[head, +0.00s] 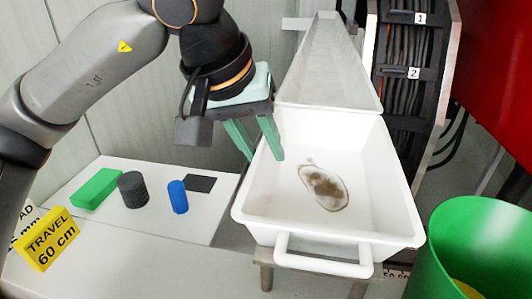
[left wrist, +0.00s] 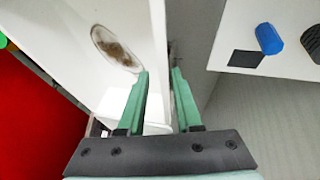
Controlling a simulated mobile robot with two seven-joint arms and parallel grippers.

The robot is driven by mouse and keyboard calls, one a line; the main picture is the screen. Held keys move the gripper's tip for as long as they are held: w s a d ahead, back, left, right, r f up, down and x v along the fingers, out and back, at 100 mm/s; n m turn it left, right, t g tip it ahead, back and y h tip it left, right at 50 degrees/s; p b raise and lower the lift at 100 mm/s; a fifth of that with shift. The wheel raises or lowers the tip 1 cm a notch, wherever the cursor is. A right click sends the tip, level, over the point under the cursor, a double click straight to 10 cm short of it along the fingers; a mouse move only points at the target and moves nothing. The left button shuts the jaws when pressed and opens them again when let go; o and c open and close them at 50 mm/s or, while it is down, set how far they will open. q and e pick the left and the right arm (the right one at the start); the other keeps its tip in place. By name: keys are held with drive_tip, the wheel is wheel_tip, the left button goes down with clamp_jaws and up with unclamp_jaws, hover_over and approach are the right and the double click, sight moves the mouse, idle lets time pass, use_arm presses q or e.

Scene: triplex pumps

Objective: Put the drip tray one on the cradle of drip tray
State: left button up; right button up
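A white drip tray (head: 375,205) with a front handle (head: 325,268) stands at centre right in the head view. A brown wet stain (head: 324,187) lies on its floor; it also shows in the left wrist view (left wrist: 116,48). Grey posts (head: 266,277) show under the tray's front; I cannot tell whether they belong to the cradle. My left gripper (head: 264,158) is open over the tray's left side. In the left wrist view its green fingers (left wrist: 160,72) point along the tray's side wall, with a gap between them. I cannot tell whether they touch it. My right gripper is not in view.
Another long white tray (head: 325,65) runs behind. A white board (head: 105,215) at left holds a green block (head: 96,188), a dark cylinder (head: 132,190) and a blue cylinder (head: 178,197). A green bin (head: 470,250) stands close at right, below a red panel (head: 490,70).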

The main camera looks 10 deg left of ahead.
use_arm(q)
drive_tip(key=v, duration=1)
drive_tip(key=shift+p, duration=0.3)
